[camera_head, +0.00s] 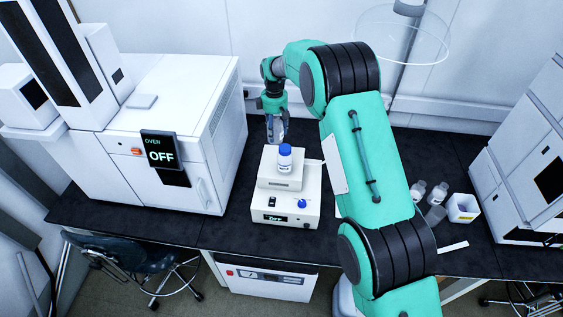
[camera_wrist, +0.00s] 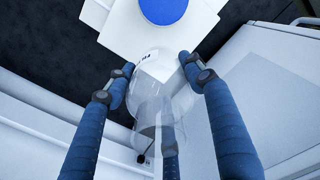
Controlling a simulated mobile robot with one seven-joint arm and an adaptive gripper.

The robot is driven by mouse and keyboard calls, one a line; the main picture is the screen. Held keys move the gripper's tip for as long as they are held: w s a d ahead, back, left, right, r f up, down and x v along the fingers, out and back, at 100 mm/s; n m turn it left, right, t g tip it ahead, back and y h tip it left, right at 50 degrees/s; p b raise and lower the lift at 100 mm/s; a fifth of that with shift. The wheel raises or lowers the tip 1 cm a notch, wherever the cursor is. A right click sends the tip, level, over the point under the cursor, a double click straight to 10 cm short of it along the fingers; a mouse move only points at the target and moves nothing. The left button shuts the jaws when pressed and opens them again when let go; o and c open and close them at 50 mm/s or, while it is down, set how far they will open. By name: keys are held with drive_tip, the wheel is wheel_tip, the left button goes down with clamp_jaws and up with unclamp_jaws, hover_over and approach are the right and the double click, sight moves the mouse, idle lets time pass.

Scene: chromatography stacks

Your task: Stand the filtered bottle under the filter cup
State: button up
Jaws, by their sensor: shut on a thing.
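My gripper (camera_head: 278,132) is behind the white device with the blue-capped bottle on it. In the wrist view my gripper (camera_wrist: 158,70) is shut on a clear, see-through bottle (camera_wrist: 153,82), with one finger on each side. I cannot tell whether this is the filtered bottle, since no label on it is readable. The blue-capped bottle (camera_head: 285,158) stands upright on the white device; its blue cap (camera_wrist: 163,9) shows at the top of the wrist view, apart from my fingers. I cannot make out the filter cup for sure.
The white device (camera_head: 285,209) has an OFF display. An oven (camera_head: 166,175) stands to the left. A white instrument (camera_head: 532,150) stands far right. Dark bench between oven and device is clear.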

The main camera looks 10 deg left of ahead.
drive_tip(key=shift+f+p, duration=0.4)
drive_tip(key=shift+f, duration=2.7)
drive_tip(key=shift+f, duration=1.9)
drive_tip(key=shift+f, duration=0.15)
drive_tip(key=o, duration=1.3)
